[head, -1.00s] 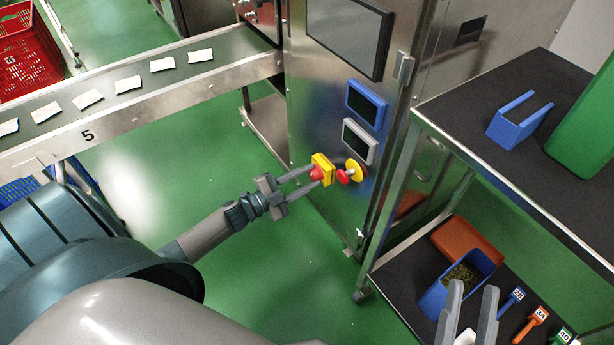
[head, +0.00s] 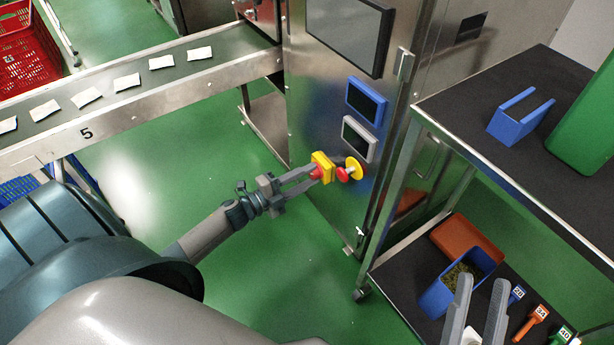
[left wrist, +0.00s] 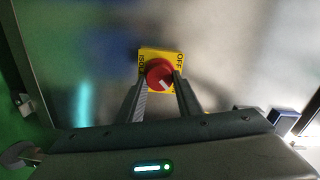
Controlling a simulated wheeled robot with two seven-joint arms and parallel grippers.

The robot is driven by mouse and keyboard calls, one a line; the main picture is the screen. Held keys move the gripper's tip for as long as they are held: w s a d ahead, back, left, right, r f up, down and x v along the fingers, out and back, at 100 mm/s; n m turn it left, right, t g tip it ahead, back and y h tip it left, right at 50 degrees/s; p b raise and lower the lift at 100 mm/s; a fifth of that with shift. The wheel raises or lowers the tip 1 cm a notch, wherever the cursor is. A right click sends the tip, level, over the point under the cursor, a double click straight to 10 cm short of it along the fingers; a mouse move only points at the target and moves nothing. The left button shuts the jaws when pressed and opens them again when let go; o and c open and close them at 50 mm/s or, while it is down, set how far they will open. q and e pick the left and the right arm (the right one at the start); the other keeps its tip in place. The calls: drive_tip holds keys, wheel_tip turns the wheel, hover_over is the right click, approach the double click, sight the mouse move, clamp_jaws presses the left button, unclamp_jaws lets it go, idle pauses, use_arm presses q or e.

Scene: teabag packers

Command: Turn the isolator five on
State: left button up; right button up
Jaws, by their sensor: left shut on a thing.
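The isolator is a yellow plate (head: 322,162) with a red rotary knob (head: 316,174) on the steel machine front. In the left wrist view the plate (left wrist: 147,54) carries lettering, with "OFF" on its right side. The knob (left wrist: 158,72) has a white mark pointing down and right. My left gripper (head: 312,178) is shut on the red knob, one finger on each side.
A red button (head: 343,175) with yellow behind it sits just right of the isolator. A conveyor (head: 150,105) marked 5 carries teabags at left. A shelf cart (head: 470,150) stands at right, with a blue bin (head: 440,297) and scoops below. Green floor is clear between.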

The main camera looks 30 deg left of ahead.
use_arm(q)
drive_tip(key=o, duration=1)
drive_tip(key=shift+o, duration=0.2)
use_arm(e)
drive_tip(key=shift+s+f, duration=0.15)
drive_tip(key=shift+f, duration=0.15)
drive_tip(key=shift+f, duration=0.15)
use_arm(q)
drive_tip(key=shift+s+a, duration=0.2)
drive_tip(key=shift+s, duration=0.25)
drive_tip(key=p+v, duration=0.1)
drive_tip(key=v, duration=1.5)
drive_tip(key=shift+s+p, duration=0.25)
drive_tip(key=shift+p, duration=0.05)
use_arm(e)
drive_tip(key=f+g, duration=0.1)
drive_tip(key=w+f+g, duration=0.1)
drive_tip(key=f, duration=0.1)
drive_tip(key=w+f+g, duration=0.1)
drive_tip(key=shift+w+a+f+h, duration=0.2)
drive_tip(key=shift+a+h, duration=0.1)
drive_tip(key=shift+h, duration=0.1)
use_arm(q)
drive_tip(key=shift+f, duration=0.1)
